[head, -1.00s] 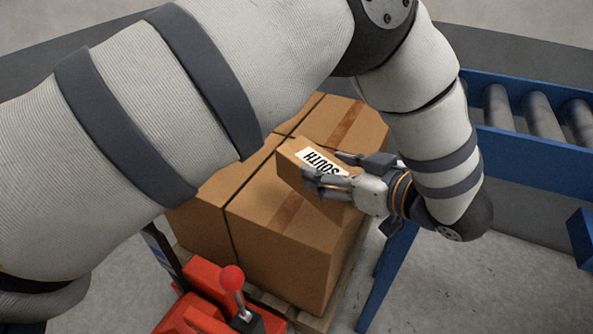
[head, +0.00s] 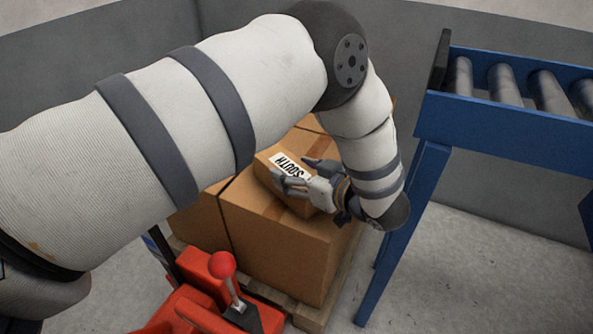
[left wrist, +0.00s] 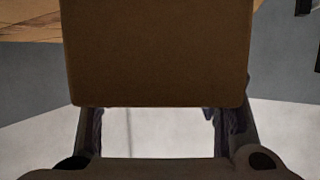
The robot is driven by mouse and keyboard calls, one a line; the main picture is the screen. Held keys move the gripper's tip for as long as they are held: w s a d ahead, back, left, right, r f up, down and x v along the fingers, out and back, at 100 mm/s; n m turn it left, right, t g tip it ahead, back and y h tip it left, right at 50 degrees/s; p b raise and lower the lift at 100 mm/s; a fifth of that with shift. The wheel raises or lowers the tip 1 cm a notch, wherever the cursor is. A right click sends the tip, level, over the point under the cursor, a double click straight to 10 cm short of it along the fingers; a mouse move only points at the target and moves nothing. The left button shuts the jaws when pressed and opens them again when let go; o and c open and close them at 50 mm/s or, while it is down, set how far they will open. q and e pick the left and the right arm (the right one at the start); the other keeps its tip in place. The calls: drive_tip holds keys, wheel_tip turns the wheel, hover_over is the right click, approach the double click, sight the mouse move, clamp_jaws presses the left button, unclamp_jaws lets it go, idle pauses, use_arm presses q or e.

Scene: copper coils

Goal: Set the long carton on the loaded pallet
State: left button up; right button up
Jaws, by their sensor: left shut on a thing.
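The long carton (head: 266,172) is a small brown box with a white label reading SOUTH, upside down in the head view. My left gripper (head: 293,172) is shut on it, with fingers over its labelled side. The carton's plain brown face (left wrist: 160,55) fills the upper middle of the left wrist view, between the fingers. In the head view it is over the top of the big brown cartons (head: 280,245) on the wooden pallet (head: 315,313). I cannot tell whether it touches them. My arm hides part of the stack. My right gripper is not in view.
A blue roller conveyor (head: 500,125) stands to the right, its leg (head: 398,235) close beside the pallet. A red pallet jack (head: 195,300) with a red-knobbed lever (head: 222,264) is at the front. Grey walls close off the back.

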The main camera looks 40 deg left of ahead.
use_arm(q)
drive_tip(key=o, duration=1.5)
drive_tip(key=shift+d+r, duration=0.15)
drive_tip(key=shift+r, duration=0.05)
drive_tip(key=p+v, duration=0.1)
drive_tip(key=v, duration=1)
drive_tip(key=shift+s+d, duration=0.1)
drive_tip(key=shift+d, duration=0.25)
